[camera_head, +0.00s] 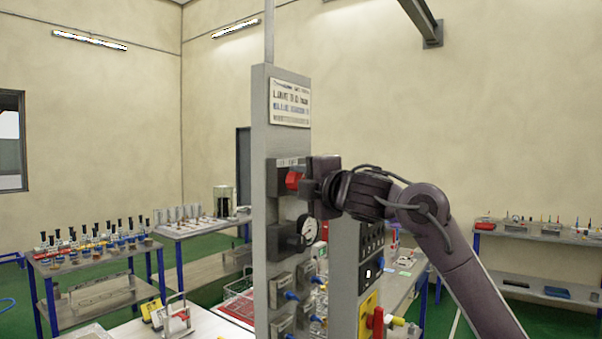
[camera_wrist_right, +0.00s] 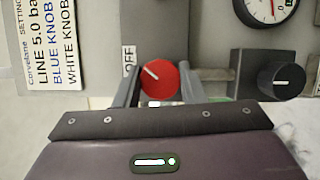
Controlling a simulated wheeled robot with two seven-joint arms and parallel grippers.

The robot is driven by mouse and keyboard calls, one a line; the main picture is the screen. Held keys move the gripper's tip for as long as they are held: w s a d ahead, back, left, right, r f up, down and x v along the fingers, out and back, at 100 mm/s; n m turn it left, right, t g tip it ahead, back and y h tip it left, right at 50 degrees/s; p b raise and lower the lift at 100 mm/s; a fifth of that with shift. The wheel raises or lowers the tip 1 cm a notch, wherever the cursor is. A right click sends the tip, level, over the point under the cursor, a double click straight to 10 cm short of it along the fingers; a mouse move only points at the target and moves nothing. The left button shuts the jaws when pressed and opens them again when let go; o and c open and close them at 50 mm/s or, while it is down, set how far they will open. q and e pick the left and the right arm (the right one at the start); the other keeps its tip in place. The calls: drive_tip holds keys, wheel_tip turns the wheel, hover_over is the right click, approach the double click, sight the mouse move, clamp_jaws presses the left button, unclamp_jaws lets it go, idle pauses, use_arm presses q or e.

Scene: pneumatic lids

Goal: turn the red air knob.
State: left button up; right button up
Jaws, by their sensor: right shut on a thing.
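The red air knob (camera_head: 294,179) sits on a grey box near the top of the grey panel post (camera_head: 262,115). In the right wrist view the red knob (camera_wrist_right: 160,82) is round with a white pointer line slanting to its upper left; an "OFF" label (camera_wrist_right: 129,62) is beside it. My right gripper (camera_head: 307,184) reaches in from the right at the knob. In the right wrist view its two fingers (camera_wrist_right: 160,88) stand on either side of the red knob, shut on it. My left gripper is in neither view.
A black knob (camera_wrist_right: 280,80) and a pressure gauge (camera_wrist_right: 268,8) are close to the red knob. A printed sign (camera_head: 290,103) is above. Below are valves with blue handles and a red lever (camera_head: 377,322). A bench with bottles (camera_head: 95,262) stands at left.

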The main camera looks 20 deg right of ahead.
drive_tip(key=shift+m+p, duration=0.3)
drive_tip(key=shift+m, duration=0.2)
drive_tip(key=o, duration=1)
drive_tip(key=b+v, duration=0.4)
drive_tip(key=v, duration=0.3)
drive_tip(key=shift+s+d+r, duration=0.1)
drive_tip(key=shift+s, duration=0.3)
